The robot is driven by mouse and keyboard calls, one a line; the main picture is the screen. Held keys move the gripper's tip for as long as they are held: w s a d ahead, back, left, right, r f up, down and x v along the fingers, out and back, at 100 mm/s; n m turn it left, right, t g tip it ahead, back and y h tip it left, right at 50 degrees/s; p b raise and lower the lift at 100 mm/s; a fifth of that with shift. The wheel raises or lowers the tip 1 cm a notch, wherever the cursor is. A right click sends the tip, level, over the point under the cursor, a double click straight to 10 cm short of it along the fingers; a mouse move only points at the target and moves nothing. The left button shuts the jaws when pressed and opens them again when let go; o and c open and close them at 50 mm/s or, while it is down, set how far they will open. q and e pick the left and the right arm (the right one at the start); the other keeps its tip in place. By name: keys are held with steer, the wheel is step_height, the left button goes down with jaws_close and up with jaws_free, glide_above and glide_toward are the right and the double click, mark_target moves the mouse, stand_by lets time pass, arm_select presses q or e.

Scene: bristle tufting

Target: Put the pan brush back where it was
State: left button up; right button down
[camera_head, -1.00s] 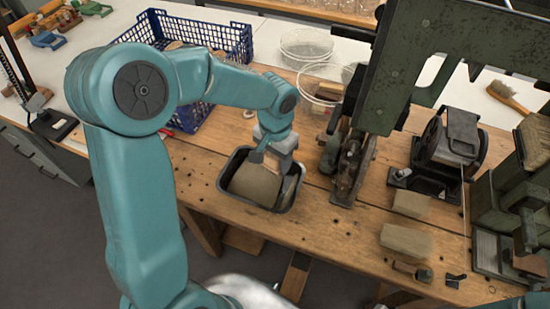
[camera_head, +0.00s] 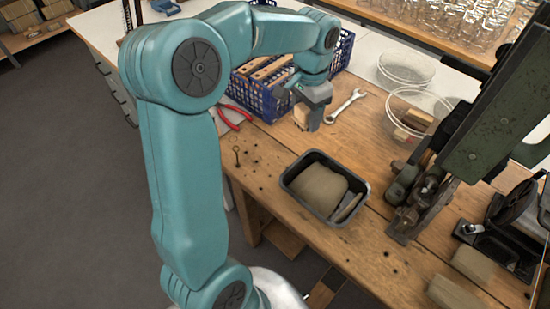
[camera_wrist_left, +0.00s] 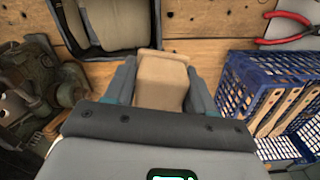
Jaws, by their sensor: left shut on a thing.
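My left gripper (camera_head: 309,117) is shut on a pale tan wooden piece, which I take to be the pan brush (camera_head: 301,115). It is held above the bench between the blue crate and the black tray. In the left wrist view the brush (camera_wrist_left: 162,80) shows between both fingers (camera_wrist_left: 160,88); no bristles can be made out. The black tray (camera_head: 287,181), in front of the gripper, holds a large tan-brown block (camera_head: 320,188) and a slim light piece (camera_head: 349,207) at its right side. My right gripper is not in view.
The blue crate (camera_head: 256,93) holds several wooden-backed pieces. Red-handled pliers (camera_head: 234,117) and a spanner (camera_head: 345,105) lie nearby. Wire baskets (camera_head: 405,70) and a dark green machine (camera_head: 425,190) stand right. Bare wood (camera_head: 272,142) lies between crate and tray.

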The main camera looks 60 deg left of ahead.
arm_select(q)
steer(key=s+a+r+n, duration=0.2)
steer(key=s+a, duration=0.1)
steer(key=a, duration=0.3)
steer(key=b, duration=0.1)
glide_above(275, 158)
step_height(275, 158, down, 15)
steer(key=shift+a+f, duration=0.1)
steer(key=shift+f, duration=0.05)
step_height(275, 158, down, 5)
steer(key=shift+f, duration=0.1)
steer(key=shift+n, duration=0.3)
steer(key=o, duration=1)
steer(key=shift+f, duration=0.15)
